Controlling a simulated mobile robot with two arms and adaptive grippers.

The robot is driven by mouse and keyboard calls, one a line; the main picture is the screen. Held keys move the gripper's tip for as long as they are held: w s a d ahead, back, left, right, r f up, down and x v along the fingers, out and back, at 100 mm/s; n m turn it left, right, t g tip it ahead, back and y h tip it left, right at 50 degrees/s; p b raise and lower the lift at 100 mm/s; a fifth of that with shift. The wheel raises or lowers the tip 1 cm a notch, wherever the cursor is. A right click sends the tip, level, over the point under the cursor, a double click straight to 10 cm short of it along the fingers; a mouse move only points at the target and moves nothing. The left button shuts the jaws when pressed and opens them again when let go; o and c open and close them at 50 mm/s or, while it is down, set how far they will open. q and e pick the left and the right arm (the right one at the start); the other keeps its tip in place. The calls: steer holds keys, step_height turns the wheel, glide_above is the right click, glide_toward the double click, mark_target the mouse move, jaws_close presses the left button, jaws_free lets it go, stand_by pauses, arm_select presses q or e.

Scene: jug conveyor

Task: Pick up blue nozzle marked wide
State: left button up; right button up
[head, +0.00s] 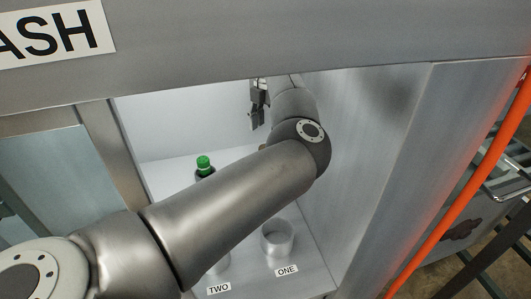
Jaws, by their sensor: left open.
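No blue nozzle marked wide can be made out in the head view. My left arm reaches in from the lower left across the bay. My left gripper (257,115) is at the back of the bay, pointing down, small and partly cut off by the upper edge of the opening. It is open, and I see nothing held in it. My right gripper is not in view.
A dark bottle with a green cap (204,162) stands behind my arm. A round metal cup (278,240) stands by the label ONE (287,270). Another holder near the label TWO (219,288) is mostly hidden. The metal side wall (365,150) is close on the right.

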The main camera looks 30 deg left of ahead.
arm_select(q)
step_height(320, 180, down, 3)
steer(key=shift+s+r+p, duration=0.1)
steer(key=shift+p, duration=0.2)
steer(key=f, duration=0.1)
steer(key=f+p, duration=0.2)
steer(key=f, duration=0.1)
steer(key=shift+s+a, duration=0.1)
steer(key=shift+s, duration=0.2)
steer(key=shift+f, duration=0.7)
steer(key=c, duration=1.2)
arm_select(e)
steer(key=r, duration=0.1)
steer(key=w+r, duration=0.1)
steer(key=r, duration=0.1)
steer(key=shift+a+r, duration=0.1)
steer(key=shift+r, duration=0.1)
arm_select(q)
steer(key=shift+r+p, duration=0.1)
steer(key=shift+p, duration=0.2)
